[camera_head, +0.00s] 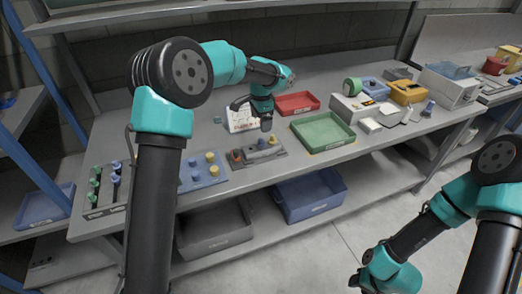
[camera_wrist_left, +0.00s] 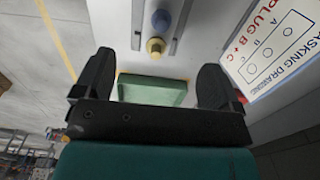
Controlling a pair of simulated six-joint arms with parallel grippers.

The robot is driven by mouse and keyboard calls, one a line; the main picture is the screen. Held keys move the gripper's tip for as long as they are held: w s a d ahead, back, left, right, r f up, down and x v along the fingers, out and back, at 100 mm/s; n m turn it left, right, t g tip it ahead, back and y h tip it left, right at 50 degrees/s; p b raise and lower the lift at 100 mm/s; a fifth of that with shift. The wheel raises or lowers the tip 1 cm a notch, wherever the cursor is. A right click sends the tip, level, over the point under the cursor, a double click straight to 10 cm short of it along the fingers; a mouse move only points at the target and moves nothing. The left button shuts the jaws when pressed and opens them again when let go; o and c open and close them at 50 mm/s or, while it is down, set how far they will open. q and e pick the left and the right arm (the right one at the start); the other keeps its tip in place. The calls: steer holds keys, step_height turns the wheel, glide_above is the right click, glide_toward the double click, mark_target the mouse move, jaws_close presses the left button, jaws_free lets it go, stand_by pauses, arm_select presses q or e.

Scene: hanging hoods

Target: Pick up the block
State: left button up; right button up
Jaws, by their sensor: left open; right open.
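A small teal block-like piece (camera_head: 217,119) sits on the bench left of the white drawing card (camera_head: 243,118). My left gripper (camera_head: 255,115) is open over the bench, beside that card and behind the grey fixture (camera_head: 258,151) with coloured plugs. In the left wrist view the open fingers (camera_wrist_left: 153,88) frame a pale green box-shaped thing (camera_wrist_left: 153,90), partly hidden by the gripper body; I cannot tell whether it is a block or a tray. Nothing is held. My right gripper (camera_head: 365,284) is low at the right, over the floor, well away from the bench.
A green tray (camera_head: 347,140) and a red tray (camera_head: 297,104) lie right of my left gripper. A blue plate with pegs (camera_head: 201,172) and a peg rack (camera_head: 105,190) stand at the left. Boxes and tools, including a yellow case (camera_head: 408,92), crowd the right.

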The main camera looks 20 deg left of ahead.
mark_target(261, 138)
arm_select(q)
step_height(261, 138, down, 7)
steer(key=shift+f, duration=0.15)
stand_by(0.4)
steer(key=shift+w+f, duration=0.1)
steer(key=shift+f, duration=2.55)
steer(key=shift+r, duration=0.1)
steer(key=c, duration=1.4)
steer(key=shift+r, duration=0.1)
step_height(261, 138, up, 10)
steer(key=shift+f, duration=0.1)
